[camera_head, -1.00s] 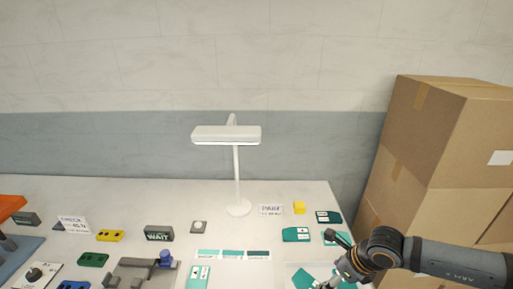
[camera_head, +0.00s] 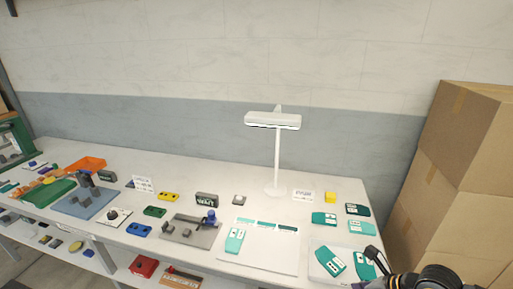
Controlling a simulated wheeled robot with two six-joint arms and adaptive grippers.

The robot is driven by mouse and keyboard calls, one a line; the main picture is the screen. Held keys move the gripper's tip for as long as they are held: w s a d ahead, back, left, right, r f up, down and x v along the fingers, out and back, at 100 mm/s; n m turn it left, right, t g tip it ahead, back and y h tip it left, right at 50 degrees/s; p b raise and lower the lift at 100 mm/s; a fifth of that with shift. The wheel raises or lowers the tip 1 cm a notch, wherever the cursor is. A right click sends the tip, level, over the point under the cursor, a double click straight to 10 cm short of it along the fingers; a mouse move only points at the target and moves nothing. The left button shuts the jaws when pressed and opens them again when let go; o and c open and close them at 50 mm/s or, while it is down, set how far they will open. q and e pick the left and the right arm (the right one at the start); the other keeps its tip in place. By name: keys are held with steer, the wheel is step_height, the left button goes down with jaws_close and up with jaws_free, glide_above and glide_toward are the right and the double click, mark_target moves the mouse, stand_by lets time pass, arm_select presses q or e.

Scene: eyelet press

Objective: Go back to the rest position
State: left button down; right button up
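My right arm (camera_head: 435,280) comes in at the bottom right corner and is mostly cut off by the frame's lower edge. Part of my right gripper (camera_head: 374,265) shows beside the teal pieces on the right mat. Its fingertips are not clear, so I cannot tell whether it is open or shut. My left gripper is not in view. One more teal piece (camera_head: 235,241) lies on the white mat (camera_head: 270,258) in the middle.
A white lamp (camera_head: 276,160) stands at the back of the white table (camera_head: 215,173). A grey fixture (camera_head: 188,232) with a blue knob, colored blocks and a green press (camera_head: 15,140) stand to the left. Cardboard boxes (camera_head: 460,145) are stacked at the right.

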steer(key=w+a+r+m+t+y, duration=0.3)
steer(key=a+r+m+y, duration=0.15)
steer(key=a+r, duration=0.2)
steer(key=w+d+r+m+t+h, duration=0.45)
steer(key=r+m+t, duration=0.55)
steer(key=m, duration=0.4)
steer(key=s+d+f+m+g+h, duration=0.25)
steer(key=d+f+m+h, duration=0.35)
steer(key=m, duration=0.3)
steer(key=s+d+f+m+g+h, duration=0.25)
steer(key=d+f+m+h, duration=0.35)
steer(key=m, duration=0.3)
steer(key=s+a+f+m+g+y, duration=0.4)
steer(key=s+a+f+g+y, duration=0.2)
steer(key=s+a+f+g, duration=0.5)
steer(key=s+d+f, duration=0.2)
steer(key=f, duration=1.2)
steer(key=s+d+f, duration=0.2)
steer(key=d+f, duration=0.1)
steer(key=f, duration=1.1)
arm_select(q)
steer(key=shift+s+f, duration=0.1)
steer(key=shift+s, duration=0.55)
arm_select(e)
steer(key=s+f, duration=1.5)
steer(key=s, duration=0.3)
steer(key=shift+d+f+g, duration=0.3)
steer(key=shift+d+f, duration=0.05)
steer(key=shift+d, duration=0.1)
